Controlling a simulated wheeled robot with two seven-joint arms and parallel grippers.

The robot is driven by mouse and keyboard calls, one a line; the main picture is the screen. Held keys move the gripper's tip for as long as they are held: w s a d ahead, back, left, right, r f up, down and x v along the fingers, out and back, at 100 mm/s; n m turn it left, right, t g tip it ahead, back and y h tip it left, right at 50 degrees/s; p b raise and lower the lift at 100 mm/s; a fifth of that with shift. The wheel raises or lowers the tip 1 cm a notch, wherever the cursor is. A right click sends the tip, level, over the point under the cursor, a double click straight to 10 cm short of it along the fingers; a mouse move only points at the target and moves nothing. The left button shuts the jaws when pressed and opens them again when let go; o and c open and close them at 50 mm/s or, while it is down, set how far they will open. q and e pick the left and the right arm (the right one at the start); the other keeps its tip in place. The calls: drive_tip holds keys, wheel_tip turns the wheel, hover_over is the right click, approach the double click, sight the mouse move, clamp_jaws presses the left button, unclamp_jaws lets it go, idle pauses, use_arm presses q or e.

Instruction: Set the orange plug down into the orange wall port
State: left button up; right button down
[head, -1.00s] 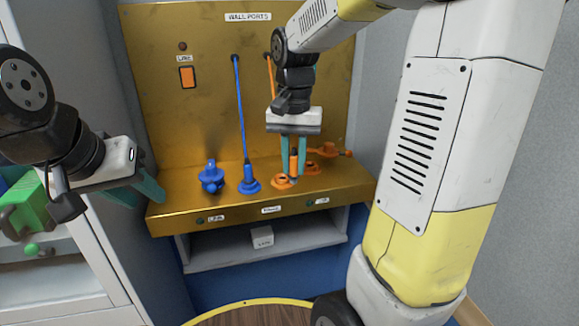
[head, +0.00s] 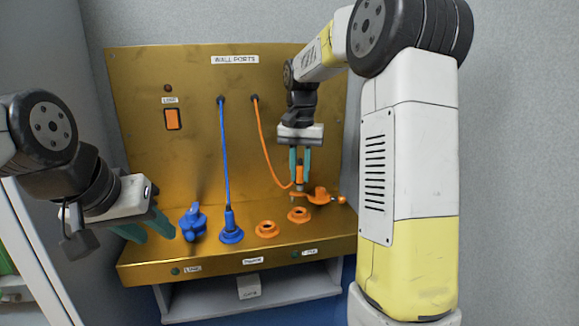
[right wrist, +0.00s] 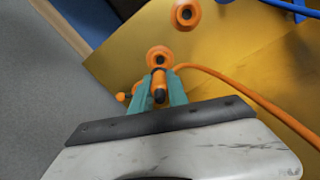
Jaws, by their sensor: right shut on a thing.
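My right gripper (head: 300,180) is shut on the orange plug (head: 299,173), held upright above the shelf. An orange cord runs from it to the back panel. The plug's tip appears just above the right orange port (head: 298,214), with a small gap. A second orange port (head: 266,230) lies to the left and nearer the front. In the right wrist view the plug (right wrist: 158,84) sits between the teal fingers, with one orange port (right wrist: 159,57) just beyond its end and the other (right wrist: 186,14) further off. My left gripper (head: 147,228) is open and empty at the shelf's left end.
An orange valve-like fitting (head: 321,195) is close right of the held plug. A blue plug (head: 230,220) with a blue cord stands in its port. A blue fitting (head: 193,222) is further left. The brass panel (head: 180,140) rises behind. The shelf's front strip is clear.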

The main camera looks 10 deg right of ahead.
sight(300, 189)
drive_tip(key=shift+f, duration=2.75)
drive_tip(key=shift+f, duration=1.4)
drive_tip(key=c, duration=1.2)
unclamp_jaws()
